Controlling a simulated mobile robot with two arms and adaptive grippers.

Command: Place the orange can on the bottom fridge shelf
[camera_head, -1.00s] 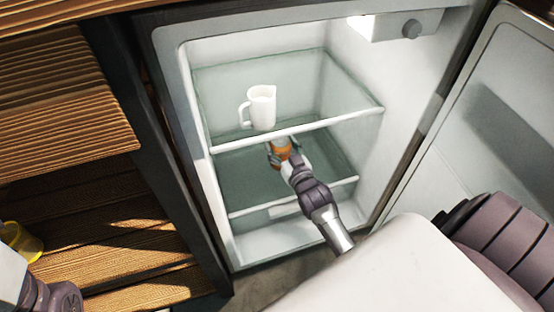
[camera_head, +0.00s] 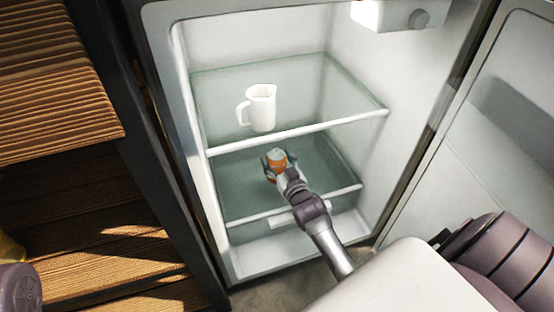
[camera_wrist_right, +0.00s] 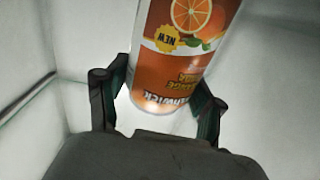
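The orange can (camera_head: 277,163), white with an orange label, is inside the fridge under the upper shelf. It is over the lower glass shelf (camera_head: 240,190); I cannot tell whether its base touches the glass. My right gripper (camera_head: 278,170) reaches in from the front, with a finger on each side of the can. In the right wrist view, the can (camera_wrist_right: 180,60) sits between the two dark fingers (camera_wrist_right: 163,85), whose pads appear to press on it. Its label reads upside down there, and part of the can is cut off by the frame. My left gripper's fingers are out of view.
A white pitcher (camera_head: 262,107) stands on the upper glass shelf (camera_head: 320,120), above the can. The fridge door (camera_head: 440,150) is open at right. A slatted wooden table (camera_head: 60,90) is at left. The lower shelf is clear around the can.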

